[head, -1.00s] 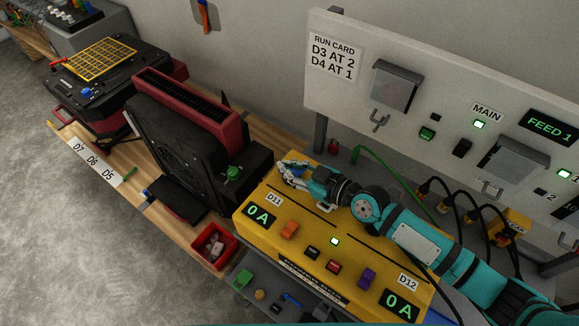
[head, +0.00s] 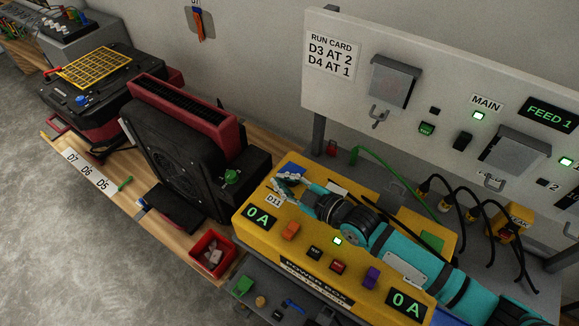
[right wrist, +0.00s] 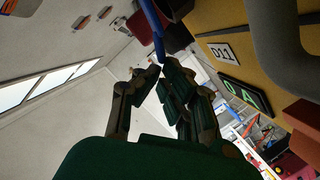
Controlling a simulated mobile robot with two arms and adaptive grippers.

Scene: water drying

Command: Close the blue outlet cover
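The blue outlet cover (head: 293,169) is at the far left end of the yellow power box (head: 258,239), near the D11 label. It appears raised; my right gripper partly hides it. In the right wrist view the blue cover (right wrist: 152,28) shows edge-on as a narrow strip just beyond the fingertips. My right gripper (head: 283,184) is beside the cover, above the box top. In the right wrist view the fingertips (right wrist: 162,70) are close together with nothing clearly between them. I cannot tell whether they touch the cover. My left gripper is not in view.
My right arm lies low across the power box. A black and red machine (head: 180,150) stands left of the box. A green panel (head: 432,241) shows on the box behind my arm. A green cable (head: 385,168) and black cables run behind. A red bin (head: 212,254) sits in front.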

